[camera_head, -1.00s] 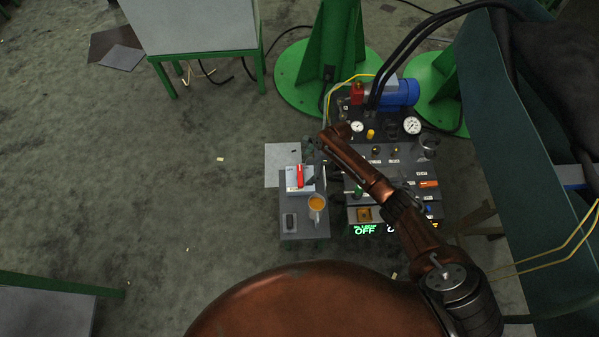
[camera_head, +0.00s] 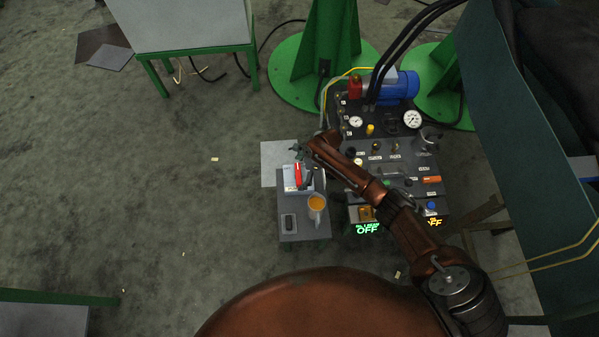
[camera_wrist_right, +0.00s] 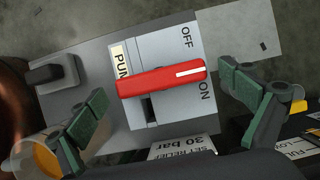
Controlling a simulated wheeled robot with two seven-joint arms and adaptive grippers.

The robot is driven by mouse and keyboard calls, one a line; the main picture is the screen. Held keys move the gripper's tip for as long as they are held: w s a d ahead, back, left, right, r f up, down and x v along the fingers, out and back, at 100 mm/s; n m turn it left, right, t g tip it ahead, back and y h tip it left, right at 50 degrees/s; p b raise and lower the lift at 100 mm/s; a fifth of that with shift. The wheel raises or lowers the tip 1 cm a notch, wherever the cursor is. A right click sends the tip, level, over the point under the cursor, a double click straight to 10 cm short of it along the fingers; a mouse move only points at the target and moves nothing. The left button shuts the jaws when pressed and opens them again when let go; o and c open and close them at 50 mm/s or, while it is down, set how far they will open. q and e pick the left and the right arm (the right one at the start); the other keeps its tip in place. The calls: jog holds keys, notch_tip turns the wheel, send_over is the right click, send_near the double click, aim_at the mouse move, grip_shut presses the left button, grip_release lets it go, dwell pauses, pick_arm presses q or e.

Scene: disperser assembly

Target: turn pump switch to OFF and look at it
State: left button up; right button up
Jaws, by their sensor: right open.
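The pump switch has a red handle (camera_wrist_right: 160,80) with a white stripe at one end, on a grey box (camera_wrist_right: 165,50). In the right wrist view the striped end points right, between the printed OFF and ON and closer to ON. The handle also shows in the head view (camera_head: 298,175). My right gripper (camera_wrist_right: 163,86) is open, its dark green fingers on either side of the handle and apart from it. In the head view my right gripper (camera_head: 305,152) is just above the switch, which it partly covers. My left gripper is not in view.
A small dark rocker-like block (camera_head: 288,222) is on the same stand. The control panel (camera_head: 400,150) with gauges, knobs and lit OFF displays is to the right, partly behind my arm.

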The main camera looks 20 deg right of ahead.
jog(key=shift+c, duration=0.4)
jog(key=c, duration=1.1)
